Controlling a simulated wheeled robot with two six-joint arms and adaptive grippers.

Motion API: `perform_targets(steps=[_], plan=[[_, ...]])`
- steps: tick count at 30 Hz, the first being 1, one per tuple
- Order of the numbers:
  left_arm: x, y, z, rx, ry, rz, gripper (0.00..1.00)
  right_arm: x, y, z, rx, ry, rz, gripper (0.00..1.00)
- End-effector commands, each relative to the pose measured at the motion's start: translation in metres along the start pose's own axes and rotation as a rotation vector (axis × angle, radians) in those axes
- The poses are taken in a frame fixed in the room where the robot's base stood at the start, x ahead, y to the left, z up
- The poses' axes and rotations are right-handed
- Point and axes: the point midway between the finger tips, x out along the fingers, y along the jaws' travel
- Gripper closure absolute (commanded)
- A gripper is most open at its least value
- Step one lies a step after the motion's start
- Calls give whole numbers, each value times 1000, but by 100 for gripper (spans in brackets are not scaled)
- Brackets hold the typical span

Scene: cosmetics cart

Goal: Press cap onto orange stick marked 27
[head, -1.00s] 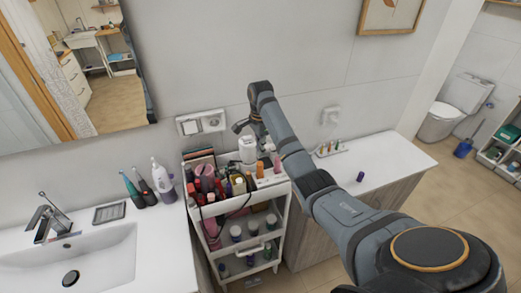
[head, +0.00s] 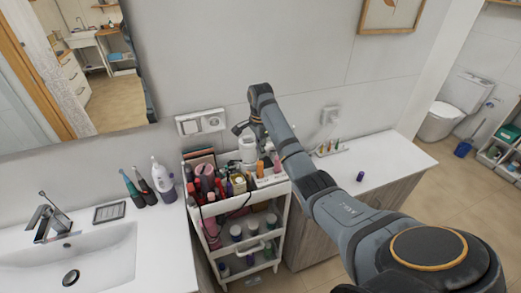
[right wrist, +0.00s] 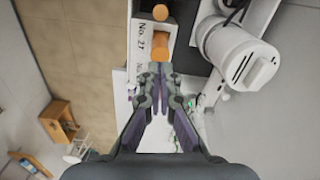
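Two orange round pieces show in the right wrist view: one (right wrist: 166,49) right in front of my fingertips beside a white label reading "No. 27" (right wrist: 140,45), the other (right wrist: 160,12) smaller and farther up. I cannot tell which is stick and which is cap. An orange stick (head: 260,169) stands at the cart's back right in the head view. My right gripper (right wrist: 160,70) has its fingertips together, close to the nearer orange piece; I see nothing between them and cannot tell if they touch it. In the head view my right arm partly hides this area. My left gripper is out of view.
The white cart (head: 285,203) is crowded with bottles and tubes. A white appliance (right wrist: 240,52) stands close right of the fingers, also in the head view (head: 248,148). A dark blue piece (head: 360,176) lies on the mostly clear right counter (head: 395,158).

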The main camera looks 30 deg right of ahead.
Motion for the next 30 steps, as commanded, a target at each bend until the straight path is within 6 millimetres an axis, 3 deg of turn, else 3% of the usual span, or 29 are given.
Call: perform_targets(steps=[30], plan=[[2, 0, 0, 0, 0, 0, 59, 31, 0, 0, 0, 0, 0, 100]])
